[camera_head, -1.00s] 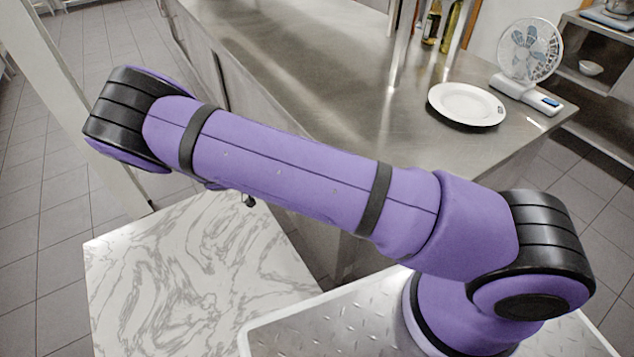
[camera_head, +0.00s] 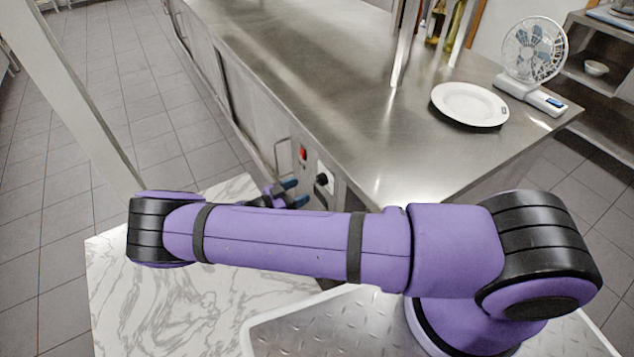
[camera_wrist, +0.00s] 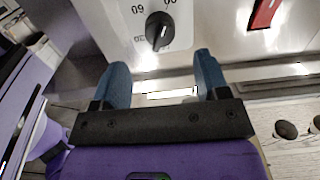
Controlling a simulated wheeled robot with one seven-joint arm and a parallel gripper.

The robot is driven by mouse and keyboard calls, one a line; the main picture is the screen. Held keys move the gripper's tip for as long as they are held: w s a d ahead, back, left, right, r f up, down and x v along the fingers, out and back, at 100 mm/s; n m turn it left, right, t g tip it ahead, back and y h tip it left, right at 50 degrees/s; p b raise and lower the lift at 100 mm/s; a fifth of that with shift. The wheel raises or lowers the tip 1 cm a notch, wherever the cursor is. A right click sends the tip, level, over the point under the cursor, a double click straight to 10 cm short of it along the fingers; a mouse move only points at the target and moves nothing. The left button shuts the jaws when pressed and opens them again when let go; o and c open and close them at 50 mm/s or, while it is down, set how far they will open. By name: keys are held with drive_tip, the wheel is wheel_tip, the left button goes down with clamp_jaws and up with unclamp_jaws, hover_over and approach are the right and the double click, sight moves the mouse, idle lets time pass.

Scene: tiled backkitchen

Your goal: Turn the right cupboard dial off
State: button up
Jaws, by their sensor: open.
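The dial (camera_head: 323,179) is a black knob on a white plate at the near end of the steel cupboard front. In the wrist view the dial (camera_wrist: 159,30) sits on its white plate, with printed numbers beside it and its pointer ridge close to upright in the picture. My gripper (camera_head: 294,193) has blue fingertips and is close to the cupboard front, just left of the dial. In the wrist view my gripper (camera_wrist: 161,72) is open and empty, its fingers apart on either side below the dial. No contact with the dial shows.
A red switch (camera_head: 303,154) is left of the dial on the same front. A steel worktop (camera_head: 300,60) above holds a white plate (camera_head: 469,104), a small fan (camera_head: 534,50) and bottles. A marble-patterned surface (camera_head: 180,300) lies below my arm.

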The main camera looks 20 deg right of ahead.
sight(316, 182)
drive_tip(key=d, duration=0.3)
drive_tip(key=w+d, duration=0.1)
drive_tip(key=d, duration=0.3)
drive_tip(key=shift+w, duration=0.15)
drive_tip(key=c, duration=0.9)
